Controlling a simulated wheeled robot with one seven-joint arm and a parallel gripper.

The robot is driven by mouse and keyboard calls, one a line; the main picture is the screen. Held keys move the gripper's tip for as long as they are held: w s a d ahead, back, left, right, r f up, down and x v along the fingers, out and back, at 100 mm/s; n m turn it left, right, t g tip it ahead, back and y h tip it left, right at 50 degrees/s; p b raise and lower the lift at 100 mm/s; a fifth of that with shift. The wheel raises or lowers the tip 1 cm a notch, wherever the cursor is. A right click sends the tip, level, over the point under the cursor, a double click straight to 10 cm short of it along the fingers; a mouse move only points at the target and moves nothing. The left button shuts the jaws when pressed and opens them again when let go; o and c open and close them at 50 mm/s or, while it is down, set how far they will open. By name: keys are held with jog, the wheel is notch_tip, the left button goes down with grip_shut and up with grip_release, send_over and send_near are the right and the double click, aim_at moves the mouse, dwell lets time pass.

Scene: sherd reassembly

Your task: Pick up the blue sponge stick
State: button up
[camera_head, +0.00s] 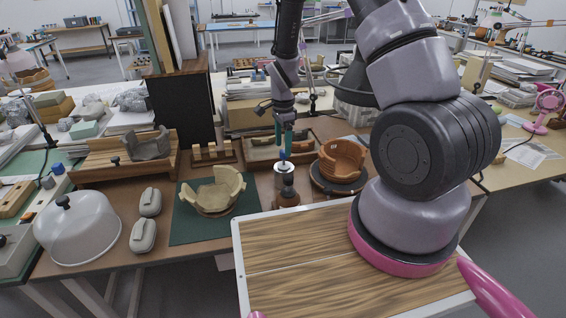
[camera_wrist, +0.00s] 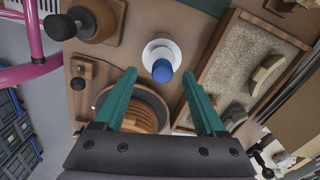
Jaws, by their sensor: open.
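The blue sponge stick (camera_head: 282,155) stands upright with its blue tip up in a white round holder (camera_head: 284,168) on the table. My gripper (camera_head: 283,138) has teal fingers that point down above the stick. In the wrist view my gripper (camera_wrist: 159,75) is open with nothing between the fingers touching them. The lower part of the stick is hidden in the holder.
An orange-brown vessel (camera_head: 343,158) on a dark turntable stands close on the right. A dark-knobbed wooden stand (camera_head: 287,191) is just in front. A sand tray (camera_wrist: 243,55) lies close by. A pale broken bowl (camera_head: 213,190) sits on a green mat (camera_head: 187,226) to the left.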

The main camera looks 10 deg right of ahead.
aim_at(284, 166)
jog(key=f, duration=0.5)
jog(key=shift+w+d+f, duration=0.15)
jog(key=shift+w+d, duration=0.05)
jog(key=shift+w, duration=0.05)
jog(key=c, duration=1.1)
